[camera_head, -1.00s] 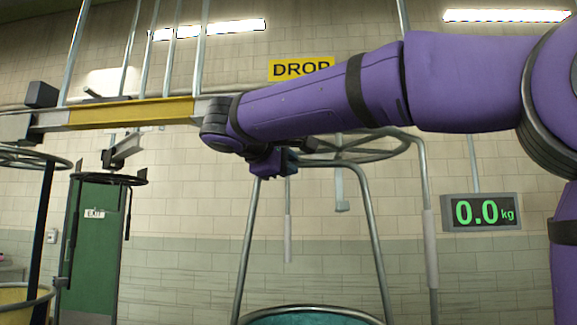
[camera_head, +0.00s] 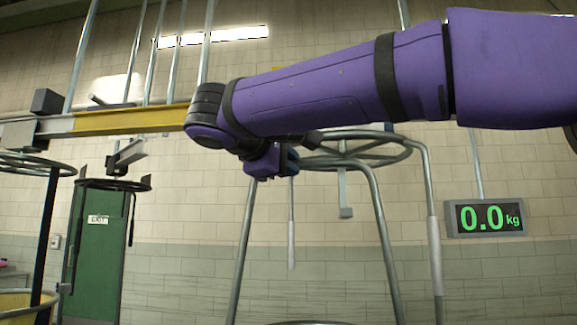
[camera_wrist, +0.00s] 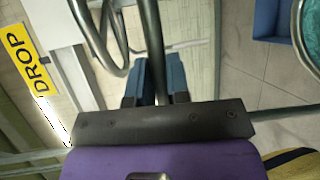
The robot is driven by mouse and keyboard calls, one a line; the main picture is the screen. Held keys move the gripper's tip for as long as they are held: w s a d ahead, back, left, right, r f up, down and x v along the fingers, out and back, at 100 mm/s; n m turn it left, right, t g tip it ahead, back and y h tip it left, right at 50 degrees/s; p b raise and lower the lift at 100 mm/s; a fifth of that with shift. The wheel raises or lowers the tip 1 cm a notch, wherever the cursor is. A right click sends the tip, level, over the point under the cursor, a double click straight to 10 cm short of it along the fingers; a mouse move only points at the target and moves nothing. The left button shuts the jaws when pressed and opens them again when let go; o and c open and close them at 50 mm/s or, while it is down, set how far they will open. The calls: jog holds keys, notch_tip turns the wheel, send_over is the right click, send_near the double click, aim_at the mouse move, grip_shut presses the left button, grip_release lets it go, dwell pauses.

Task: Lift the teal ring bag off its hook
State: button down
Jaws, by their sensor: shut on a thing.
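The ring bag hangs in the middle of the head view. Its grey ring (camera_head: 372,143) and long tube legs (camera_head: 380,240) show, and only a sliver of the bag's rim is seen at the bottom edge. Teal cloth (camera_wrist: 312,35) shows at the right edge of the wrist view. My gripper (camera_head: 292,161) is at the left side of the ring. In the wrist view its blue fingers (camera_wrist: 155,75) are closed about a grey tube (camera_wrist: 152,35) of the ring frame. My arm covers the hook area, so I cannot tell whether the ring touches the hook.
A yellow rail (camera_head: 125,120) runs in from the left and ends behind my wrist. Other ring frames (camera_head: 30,163) and (camera_head: 112,185) hang at the left. A scale display (camera_head: 485,217) reads 0.0 kg at the right. A green door (camera_head: 98,255) stands behind.

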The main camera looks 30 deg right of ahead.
jog(key=shift+s+a, duration=0.5)
jog(key=shift+s, duration=0.25)
jog(key=shift+s+a, duration=0.5)
jog(key=shift+s, duration=0.35)
jog(key=s+a, duration=0.8)
jog(key=s, duration=0.4)
jog(key=shift+a, duration=0.2)
dwell(0.5)
jog(key=shift+s, duration=0.1)
dwell(1.1)
